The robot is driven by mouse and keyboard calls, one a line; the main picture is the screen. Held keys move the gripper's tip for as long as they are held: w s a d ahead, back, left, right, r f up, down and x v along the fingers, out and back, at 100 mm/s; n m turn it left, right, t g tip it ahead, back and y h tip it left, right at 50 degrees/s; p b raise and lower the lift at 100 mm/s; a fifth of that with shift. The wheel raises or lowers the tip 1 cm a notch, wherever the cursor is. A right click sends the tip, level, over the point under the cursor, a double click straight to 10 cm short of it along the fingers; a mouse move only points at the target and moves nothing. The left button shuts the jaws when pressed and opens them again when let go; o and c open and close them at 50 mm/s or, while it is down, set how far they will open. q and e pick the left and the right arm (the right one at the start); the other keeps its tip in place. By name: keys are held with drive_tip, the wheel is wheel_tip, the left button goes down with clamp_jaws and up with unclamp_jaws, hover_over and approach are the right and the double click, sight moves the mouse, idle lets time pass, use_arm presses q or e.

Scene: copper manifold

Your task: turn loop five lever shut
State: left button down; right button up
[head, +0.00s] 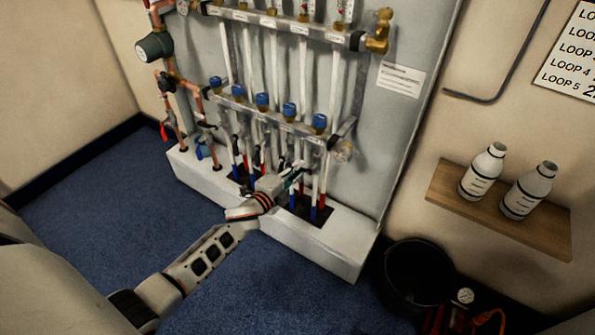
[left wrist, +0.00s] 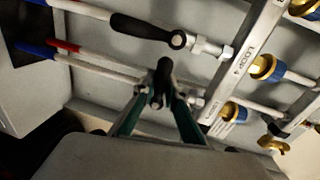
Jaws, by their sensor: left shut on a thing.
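My left gripper (head: 297,172) reaches in from the left to the lower pipes of the manifold. In the left wrist view its two green fingers (left wrist: 158,98) close around a black lever (left wrist: 164,70), which sticks out toward the camera on the lower white pipe. I take it as the loop five lever, since it is on the end pipe beside the one by the LOOP 4 label (left wrist: 243,68). Its own label is not readable. A neighbouring black lever (left wrist: 145,28) lies along the upper pipe. In the head view the gripper hides the held lever. My right gripper is not in view.
The lower manifold bar (head: 265,112) with blue caps runs just above the gripper. A white plinth (head: 310,243) stands below. A black bucket (head: 418,275) is on the floor at right, under a wooden shelf (head: 545,232) with two white bottles. Blue floor at left is clear.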

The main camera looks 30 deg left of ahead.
use_arm(q)
drive_tip(key=shift+m, duration=0.3)
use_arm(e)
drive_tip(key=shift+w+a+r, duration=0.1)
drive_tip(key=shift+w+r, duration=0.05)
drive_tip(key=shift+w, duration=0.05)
use_arm(q)
drive_tip(key=shift+r, duration=0.15)
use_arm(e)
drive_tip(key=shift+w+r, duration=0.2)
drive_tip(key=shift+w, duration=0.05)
use_arm(q)
drive_tip(key=c, duration=2)
unclamp_jaws()
drive_tip(key=shift+a+r, duration=0.1)
drive_tip(key=shift+c, duration=0.2)
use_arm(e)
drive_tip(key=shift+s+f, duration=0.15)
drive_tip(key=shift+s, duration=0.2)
use_arm(q)
drive_tip(key=shift+s, duration=0.15)
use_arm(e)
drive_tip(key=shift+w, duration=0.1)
use_arm(q)
drive_tip(key=shift+s, duration=0.3)
drive_tip(key=s+r, duration=0.1)
drive_tip(key=s, duration=1)
drive_tip(key=shift+r, duration=0.3)
